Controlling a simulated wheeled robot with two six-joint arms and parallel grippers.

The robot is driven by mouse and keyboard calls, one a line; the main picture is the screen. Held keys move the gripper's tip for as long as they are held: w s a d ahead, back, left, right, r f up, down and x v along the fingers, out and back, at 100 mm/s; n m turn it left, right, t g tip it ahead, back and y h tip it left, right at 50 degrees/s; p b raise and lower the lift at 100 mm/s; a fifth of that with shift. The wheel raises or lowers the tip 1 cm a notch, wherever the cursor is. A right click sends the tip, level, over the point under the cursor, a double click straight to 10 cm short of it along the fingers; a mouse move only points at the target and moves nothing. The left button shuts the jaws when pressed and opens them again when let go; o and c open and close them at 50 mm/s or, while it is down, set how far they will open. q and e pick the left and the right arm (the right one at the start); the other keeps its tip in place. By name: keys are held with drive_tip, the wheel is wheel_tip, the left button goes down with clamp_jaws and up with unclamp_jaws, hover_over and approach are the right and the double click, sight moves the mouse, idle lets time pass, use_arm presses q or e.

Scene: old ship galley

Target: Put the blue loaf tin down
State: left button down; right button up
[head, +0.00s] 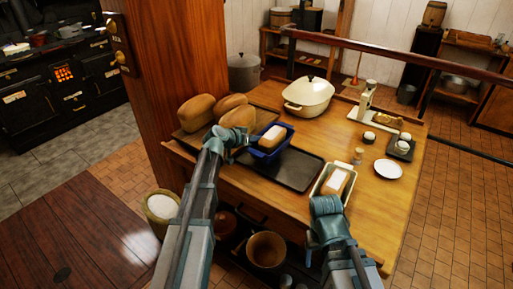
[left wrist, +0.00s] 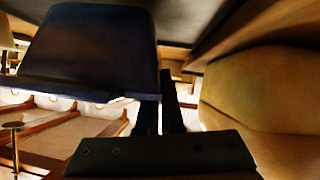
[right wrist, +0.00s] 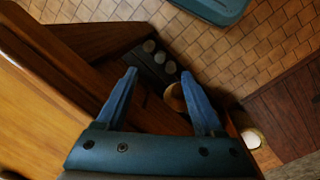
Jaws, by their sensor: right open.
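The blue loaf tin (head: 264,154) holds a pale loaf and is over the left part of the wooden table, at the back left of the dark tray (head: 297,171). My left gripper (head: 240,137) is at the tin's left end, its fingers close together on the tin's edge. In the left wrist view the tin (left wrist: 95,45) fills the upper left, beside the narrow fingers (left wrist: 160,100). I cannot tell whether the tin touches the surface. My right gripper (head: 327,204) is at the table's front edge; the right wrist view shows its fingers (right wrist: 160,85) apart and empty.
Brown loaves (head: 196,111) lie left of the tin. A cream tin (head: 320,190) with a pale block stands right of the tray, near my right gripper. A lidded cream pot (head: 308,95), a scale (head: 366,102) and a white plate (head: 388,169) stand farther back and right.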

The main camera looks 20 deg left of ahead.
sight(256, 144)
use_arm(q)
drive_tip(key=shift+f+b, duration=1.15)
drive_tip(key=shift+f, duration=0.35)
drive_tip(key=shift+f, duration=0.25)
drive_tip(key=c, duration=1.1)
unclamp_jaws()
drive_tip(key=shift+r, duration=0.1)
drive_tip(key=shift+r, duration=0.2)
drive_tip(key=p+v, duration=0.5)
drive_tip(key=v, duration=0.7)
drive_tip(key=shift+p, duration=0.35)
